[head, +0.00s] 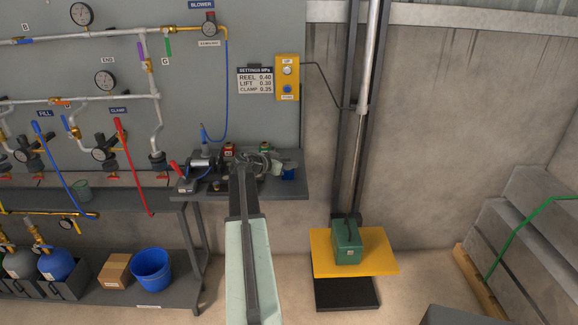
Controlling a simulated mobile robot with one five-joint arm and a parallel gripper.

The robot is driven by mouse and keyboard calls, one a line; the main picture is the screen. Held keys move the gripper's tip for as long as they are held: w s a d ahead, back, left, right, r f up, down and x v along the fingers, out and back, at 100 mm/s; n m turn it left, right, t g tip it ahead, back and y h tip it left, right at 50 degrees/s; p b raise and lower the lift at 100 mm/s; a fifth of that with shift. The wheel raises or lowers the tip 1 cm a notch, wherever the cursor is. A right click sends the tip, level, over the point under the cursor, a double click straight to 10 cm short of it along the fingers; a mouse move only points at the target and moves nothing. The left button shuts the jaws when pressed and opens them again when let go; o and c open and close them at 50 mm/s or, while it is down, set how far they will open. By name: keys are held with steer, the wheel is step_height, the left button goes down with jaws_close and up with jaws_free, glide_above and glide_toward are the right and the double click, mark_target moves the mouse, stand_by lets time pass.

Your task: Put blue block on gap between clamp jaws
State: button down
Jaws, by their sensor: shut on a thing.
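My gripper (281,170) is at the right end of the grey wall bench, turned to the right of my arm. It is shut on the blue block (289,174), which shows as a small dark-blue shape at the fingertips. I cannot tell whether the block touches the bench top or is just above it. The clamp (205,161), a grey metal device with a red handle, stands on the bench left of my gripper. The gap between its jaws is too small to make out and is partly hidden near my arm.
A red can (229,150) and a green can (265,148) stand behind my gripper on the bench (297,188). A yellow control box (287,78) is on the wall above. A green case (347,243) sits on the yellow lift platform (385,262) at lower right.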

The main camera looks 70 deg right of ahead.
steer(key=shift+f, duration=0.2)
steer(key=c, duration=1.1)
jaws_free()
steer(key=shift+r, duration=0.1)
steer(key=shift+r, duration=0.15)
steer(key=p+v, duration=0.4)
steer(key=v, duration=0.8)
steer(key=shift+p, duration=0.3)
steer(key=shift+a, duration=0.1)
